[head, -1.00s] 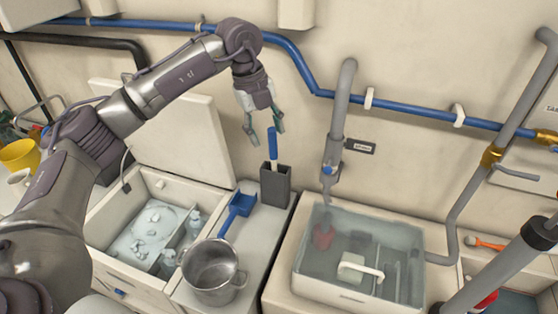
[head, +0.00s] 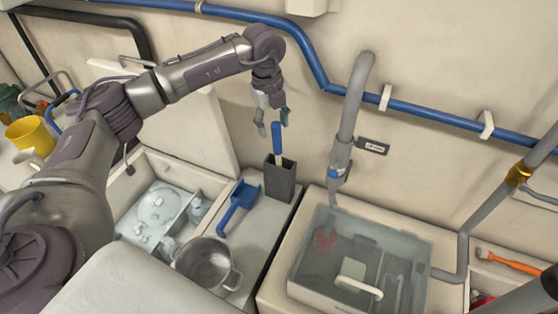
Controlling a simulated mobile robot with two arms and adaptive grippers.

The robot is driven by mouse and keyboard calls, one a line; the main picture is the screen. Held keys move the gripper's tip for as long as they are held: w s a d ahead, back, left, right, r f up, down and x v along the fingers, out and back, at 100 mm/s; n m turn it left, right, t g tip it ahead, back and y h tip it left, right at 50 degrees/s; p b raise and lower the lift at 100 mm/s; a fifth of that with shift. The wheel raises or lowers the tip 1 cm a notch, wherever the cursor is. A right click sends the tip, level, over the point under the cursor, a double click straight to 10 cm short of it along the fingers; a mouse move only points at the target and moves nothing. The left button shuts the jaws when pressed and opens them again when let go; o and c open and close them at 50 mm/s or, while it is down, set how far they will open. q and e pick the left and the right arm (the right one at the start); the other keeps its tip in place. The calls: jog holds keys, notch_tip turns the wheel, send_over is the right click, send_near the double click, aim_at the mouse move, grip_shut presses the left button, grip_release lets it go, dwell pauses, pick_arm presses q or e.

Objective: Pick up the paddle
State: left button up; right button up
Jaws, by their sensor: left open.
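The paddle, as far as I can tell, is the tool with an upright blue handle (head: 277,141) and a pale shaft, standing in a dark grey square holder (head: 280,180) on the counter. Its lower end is hidden inside the holder. My left gripper (head: 272,124) points down at the top of the handle. Its fingers are apart, and the handle top shows between their tips in the picture. I cannot tell whether they touch it. The handle is not gripped. My right gripper is not in view.
A blue scoop (head: 240,200) and a metal pot (head: 205,265) are on the same counter. A clear-walled water basin (head: 360,262) is to the right, below a grey pipe (head: 352,105). An open bin (head: 135,215) with pale items is to the left. The wall is close behind.

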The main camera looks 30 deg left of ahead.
aim_at(278, 147)
pick_arm(q)
jog(key=shift+d+f+p, duration=0.3)
jog(key=shift+f+p, duration=0.35)
jog(key=shift+f, duration=0.05)
jog(key=f, duration=0.1)
jog(key=f+p, duration=0.1)
jog(key=shift+w+d+f, duration=0.1)
jog(key=shift+d+f, duration=0.1)
jog(key=shift+f, duration=0.1)
jog(key=shift+w+f, duration=0.1)
jog(key=shift+f, duration=0.5)
grip_shut()
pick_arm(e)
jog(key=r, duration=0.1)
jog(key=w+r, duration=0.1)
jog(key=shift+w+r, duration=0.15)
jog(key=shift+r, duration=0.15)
